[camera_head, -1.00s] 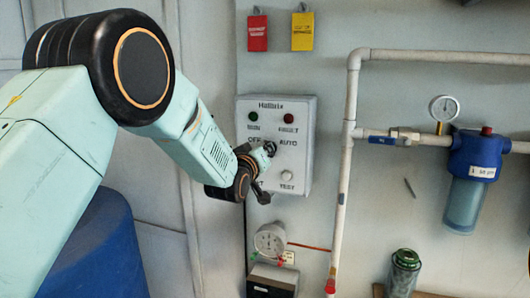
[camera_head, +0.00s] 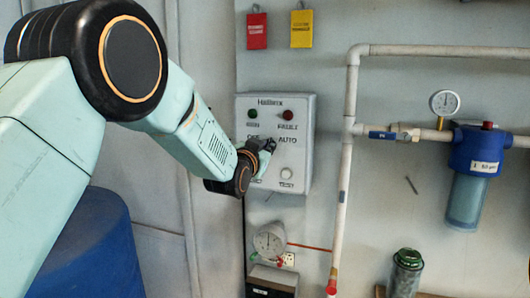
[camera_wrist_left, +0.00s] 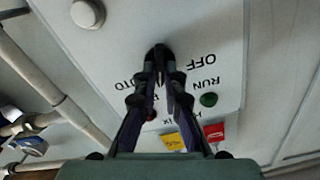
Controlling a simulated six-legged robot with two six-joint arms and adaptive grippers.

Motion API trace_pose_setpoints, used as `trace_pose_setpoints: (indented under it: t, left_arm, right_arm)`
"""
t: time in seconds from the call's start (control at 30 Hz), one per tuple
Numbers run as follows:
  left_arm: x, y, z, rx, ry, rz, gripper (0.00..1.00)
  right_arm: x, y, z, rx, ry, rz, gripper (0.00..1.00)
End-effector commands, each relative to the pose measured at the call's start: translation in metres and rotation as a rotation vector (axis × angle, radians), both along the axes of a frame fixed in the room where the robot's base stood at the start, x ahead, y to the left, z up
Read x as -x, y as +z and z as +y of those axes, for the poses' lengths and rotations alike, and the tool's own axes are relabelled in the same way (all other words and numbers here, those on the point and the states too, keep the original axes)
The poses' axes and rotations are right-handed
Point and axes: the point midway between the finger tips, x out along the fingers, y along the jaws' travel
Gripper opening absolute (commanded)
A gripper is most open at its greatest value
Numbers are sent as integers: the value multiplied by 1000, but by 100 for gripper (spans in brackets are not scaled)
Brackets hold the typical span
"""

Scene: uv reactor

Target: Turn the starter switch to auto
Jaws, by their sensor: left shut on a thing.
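The grey starter box (camera_head: 304,160) is on the wall in the middle of the head view, with RUN, FAULT, OFF, AUTO and TEST labels. My left gripper (camera_head: 267,148) is at the middle of its face, between OFF and AUTO. In the left wrist view, the gripper (camera_wrist_left: 160,62) has its fingertips together on the black starter switch (camera_wrist_left: 158,52), and the box (camera_wrist_left: 115,50) shows upside down. The fingers cover most of the switch, so I cannot tell which way its pointer faces. My right gripper is out of view.
A green lamp (camera_head: 253,114) and a red lamp (camera_head: 288,116) are on the box above my gripper, and a pale button (camera_head: 286,173) is below. A white pipe (camera_head: 345,180) runs down close to the box's right. A blue barrel (camera_head: 95,255) stands left.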

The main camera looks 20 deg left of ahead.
Motion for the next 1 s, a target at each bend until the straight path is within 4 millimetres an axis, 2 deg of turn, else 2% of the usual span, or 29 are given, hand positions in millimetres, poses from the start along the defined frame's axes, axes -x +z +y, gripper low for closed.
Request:
trace_pose_setpoints:
  t: [0.4,0.97,1.0]
  left_arm:
    - [0,-1,-1,-193,-1,-5,0]
    - [0,-1,-1,-225,-2,-6,0]
    - [0,-1,-1,-225,-1,-5,10]
  right_arm:
    - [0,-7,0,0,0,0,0]
    - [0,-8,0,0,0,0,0]
    - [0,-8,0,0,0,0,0]
